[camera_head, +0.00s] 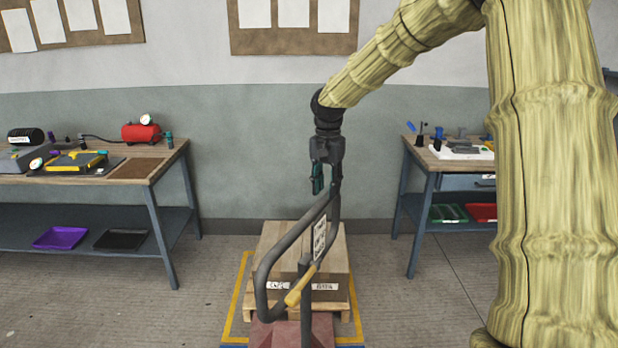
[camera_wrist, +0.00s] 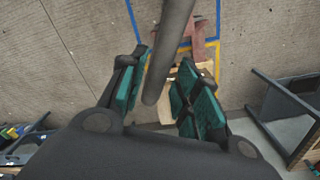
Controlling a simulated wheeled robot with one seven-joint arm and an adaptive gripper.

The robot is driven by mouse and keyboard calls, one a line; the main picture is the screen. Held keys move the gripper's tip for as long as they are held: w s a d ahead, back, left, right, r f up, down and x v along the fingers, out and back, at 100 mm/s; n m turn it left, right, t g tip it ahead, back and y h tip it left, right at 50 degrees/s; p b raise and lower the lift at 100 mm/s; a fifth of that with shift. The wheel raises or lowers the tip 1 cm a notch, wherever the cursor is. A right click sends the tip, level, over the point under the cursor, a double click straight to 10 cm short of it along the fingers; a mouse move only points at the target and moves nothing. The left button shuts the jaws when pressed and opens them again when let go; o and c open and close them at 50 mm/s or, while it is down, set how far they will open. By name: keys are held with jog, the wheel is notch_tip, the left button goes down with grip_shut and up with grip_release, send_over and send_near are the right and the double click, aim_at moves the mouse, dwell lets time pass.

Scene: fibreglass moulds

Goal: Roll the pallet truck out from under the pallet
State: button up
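The pallet truck shows in the head view as a grey looped handle (camera_head: 265,285) with a yellow lever (camera_head: 298,287) and a red base (camera_head: 272,335) at the front of the wooden pallet (camera_head: 248,313). A wooden box-like load with white labels (camera_head: 325,286) sits on the pallet. The forks are hidden. My gripper (camera_head: 326,178) points down at the upper end of the handle. In the wrist view my gripper (camera_wrist: 163,65) has its green-padded fingers apart, with the grey handle bar (camera_wrist: 165,65) between them. I cannot tell whether either pad touches it.
Yellow floor tape (camera_head: 236,295) borders the pallet, with a blue line (camera_head: 350,346) in front. A workbench (camera_head: 150,172) stands at the left and another (camera_head: 425,185) at the right. The wall is close behind the pallet. Floor between the benches and pallet is clear.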

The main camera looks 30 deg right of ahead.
jog(key=shift+w+d+f, duration=0.15)
jog(key=shift+w+d, duration=0.05)
jog(key=shift+w, duration=0.15)
jog(key=shift+d+f, duration=0.15)
jog(key=shift+f, duration=0.05)
jog(key=shift+s+f+p, duration=0.3)
jog(key=shift+s+a+f+p, duration=0.35)
jog(key=shift+s+f, duration=0.15)
jog(key=shift+f, duration=0.25)
jog(key=f, duration=0.2)
jog(key=f+p, duration=0.1)
jog(key=f, duration=0.3)
jog(key=shift+w+d+f, duration=0.1)
jog(key=shift+w, duration=0.3)
jog(key=shift+f+p, duration=0.3)
jog(key=shift+f, duration=0.4)
jog(key=shift+w, duration=0.1)
grip_shut()
jog(key=shift+a, duration=0.2)
